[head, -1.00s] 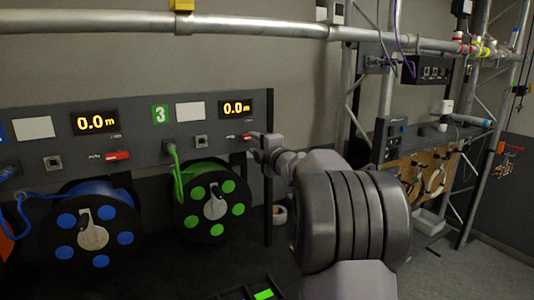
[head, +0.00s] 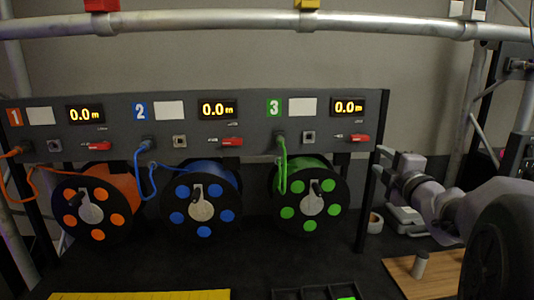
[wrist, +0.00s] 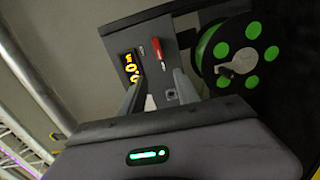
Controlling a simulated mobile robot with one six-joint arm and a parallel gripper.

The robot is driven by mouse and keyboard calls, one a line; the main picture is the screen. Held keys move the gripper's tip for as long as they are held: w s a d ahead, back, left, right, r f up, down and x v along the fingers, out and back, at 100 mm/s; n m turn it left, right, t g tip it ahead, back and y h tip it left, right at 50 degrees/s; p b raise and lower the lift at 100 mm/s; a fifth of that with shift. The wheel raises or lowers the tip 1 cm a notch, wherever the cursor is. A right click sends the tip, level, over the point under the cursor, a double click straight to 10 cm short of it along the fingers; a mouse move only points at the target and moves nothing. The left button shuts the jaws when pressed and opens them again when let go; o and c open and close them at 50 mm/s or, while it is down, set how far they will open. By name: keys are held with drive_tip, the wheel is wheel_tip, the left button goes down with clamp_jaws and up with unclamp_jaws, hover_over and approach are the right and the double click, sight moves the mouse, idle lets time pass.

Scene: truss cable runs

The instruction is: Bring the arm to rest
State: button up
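My arm reaches in from the right edge of the head view, and my gripper (head: 382,162) is just right of the panel's right end. In the wrist view my gripper (wrist: 160,92) shows two grey fingers held apart, with nothing seen between them. Beyond the fingers are the grey panel (wrist: 170,68), a lit display (wrist: 131,69), a red switch (wrist: 158,48) and the green reel (wrist: 236,60). I cannot tell how far the fingertips are from the panel.
Below the panel (head: 240,105) hang the orange reel (head: 95,208), blue reel (head: 205,208) and green reel (head: 312,205), each with its cable. A truss pipe (head: 240,25) crosses above.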

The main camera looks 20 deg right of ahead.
drive_tip(key=s+a+f+m+g, duration=0.35)
drive_tip(key=a+m, duration=0.35)
drive_tip(key=a, duration=0.3)
drive_tip(key=s+a+f+m+g, duration=0.25)
drive_tip(key=s+a+m, duration=0.3)
drive_tip(key=a, duration=0.35)
drive_tip(key=s+a+f+m+g+y, duration=0.2)
drive_tip(key=s+a+f+m+y, duration=0.1)
drive_tip(key=s+a+f, duration=0.3)
drive_tip(key=s+a+f+m+g+y, duration=0.3)
drive_tip(key=s+a+f+y, duration=0.1)
drive_tip(key=s+a, duration=0.6)
drive_tip(key=a+f, duration=0.1)
drive_tip(key=a, duration=0.2)
drive_tip(key=shift+s+a+f, duration=0.2)
drive_tip(key=shift+s+f, duration=0.1)
drive_tip(key=shift+f, duration=0.05)
drive_tip(key=shift+d, duration=0.1)
